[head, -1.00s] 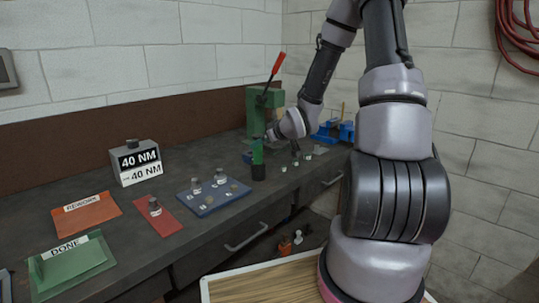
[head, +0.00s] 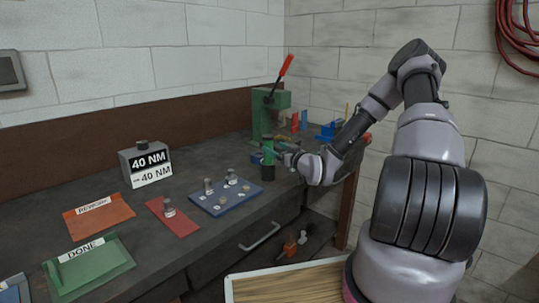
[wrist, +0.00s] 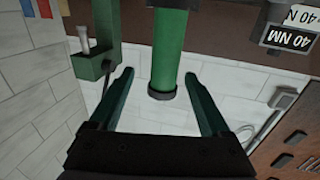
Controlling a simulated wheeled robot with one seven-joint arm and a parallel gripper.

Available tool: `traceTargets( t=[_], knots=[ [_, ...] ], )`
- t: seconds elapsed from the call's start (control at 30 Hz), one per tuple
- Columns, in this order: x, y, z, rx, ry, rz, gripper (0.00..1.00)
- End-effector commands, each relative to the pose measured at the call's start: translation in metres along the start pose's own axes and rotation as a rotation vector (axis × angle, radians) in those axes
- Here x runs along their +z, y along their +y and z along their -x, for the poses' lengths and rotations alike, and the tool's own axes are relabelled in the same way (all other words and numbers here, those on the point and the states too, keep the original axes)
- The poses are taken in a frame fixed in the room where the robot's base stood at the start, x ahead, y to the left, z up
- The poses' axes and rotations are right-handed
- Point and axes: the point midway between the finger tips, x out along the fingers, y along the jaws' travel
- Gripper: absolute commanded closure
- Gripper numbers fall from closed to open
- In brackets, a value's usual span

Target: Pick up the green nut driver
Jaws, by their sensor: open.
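The green nut driver (head: 268,155) stands upright on the bench with a dark lower part, in front of the green press. In the wrist view, which looks upside down, its green handle (wrist: 170,50) with a black end ring lies between the fingers of my gripper (wrist: 160,90). Both fingers are open, and gaps show on each side of the handle. In the head view my gripper (head: 278,152) reaches from the right to the driver and partly overlaps it. I cannot tell from the head view how deep the driver is between the fingers.
The green press (head: 283,100) with a red lever stands close behind. A blue tray (head: 226,204) with several small parts, a red mat (head: 183,226) and a torque display (head: 146,165) lie to the left. Blue items (head: 328,131) stand to the right.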

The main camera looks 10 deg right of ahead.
Motion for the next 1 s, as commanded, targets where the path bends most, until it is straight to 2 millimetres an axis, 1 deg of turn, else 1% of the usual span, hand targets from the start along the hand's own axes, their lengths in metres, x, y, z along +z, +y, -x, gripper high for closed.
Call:
traceTargets(
  t=[0.03,0.1,0.27,0.5,0.6,0.7,0.87,0.9,0.93,0.97,1.0],
  knots=[
    [0.000,-0.001,-0.008,-0.001,0.001,0.001,0.19],
    [0.000,0.000,-0.016,-0.001,0.000,0.001,0.19],
    [0.001,-0.001,-0.026,-0.001,-0.001,0.000,0.19],
    [0.003,-0.007,-0.061,0.000,-0.001,0.001,0.19],
    [0.002,-0.006,-0.071,0.000,-0.001,0.001,0.19],
    [0.003,-0.006,-0.074,0.001,-0.002,0.000,0.19],
    [0.002,-0.006,-0.074,0.000,-0.002,0.000,0.19],
    [0.002,-0.006,-0.074,0.000,-0.002,0.000,0.26],
    [0.002,-0.006,-0.074,0.000,-0.002,0.000,0.38],
    [0.002,-0.006,-0.074,0.000,-0.002,0.000,0.49],
    [0.002,-0.006,-0.074,0.000,-0.002,0.000,0.65]
  ],
)
